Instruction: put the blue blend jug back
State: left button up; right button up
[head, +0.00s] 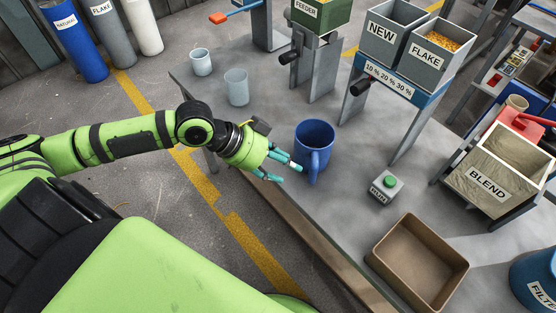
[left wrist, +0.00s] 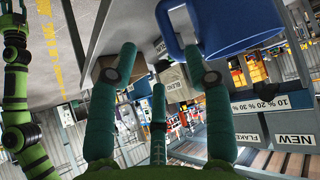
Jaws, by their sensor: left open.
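The blue jug (head: 314,137) stands upright on the grey workbench, its handle on the side toward me. My left gripper (head: 288,173) is open beside the jug, with its teal fingertips close to the handle. In the left wrist view the jug (left wrist: 238,25) fills the upper right and its handle loop shows between the spread fingers (left wrist: 161,62) at the top. I cannot tell whether a finger touches the handle. My right gripper is not in view.
A green-button box (head: 384,187) and an empty brown tray (head: 418,262) are to the right. The BLEND bin (head: 497,172), the NEW hopper (head: 389,34) and the FLAKE hopper (head: 433,58) stand beyond. Two pale cups (head: 236,87) are at the back left. Bare bench surrounds the jug.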

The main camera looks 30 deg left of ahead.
pick_arm(q)
jog(key=shift+s+a+r, duration=0.3)
jog(key=shift+a+r, duration=0.05)
jog(key=shift+r, duration=0.2)
jog(key=s+d+f+n+y, duration=0.2)
jog(key=s+d+f, duration=0.3)
jog(key=f, duration=0.3)
jog(key=s+a+f+n+g+y, duration=0.2)
jog(key=s+a+f+n+y, duration=0.3)
jog(key=s+n, duration=0.25)
notch_tip(320, 180, down, 20)
jog(key=s+r+p, duration=0.1)
jog(key=s+p, duration=0.1)
jog(key=s+a+f+m+g+p, duration=0.1)
jog(key=s+a+f+g, duration=0.1)
jog(key=s+f, duration=1.1)
jog(key=s, duration=0.2)
jog(key=shift+s+a+f+p, duration=0.2)
jog(key=shift+s+f+p, duration=0.15)
jog(key=shift+s+f, duration=0.05)
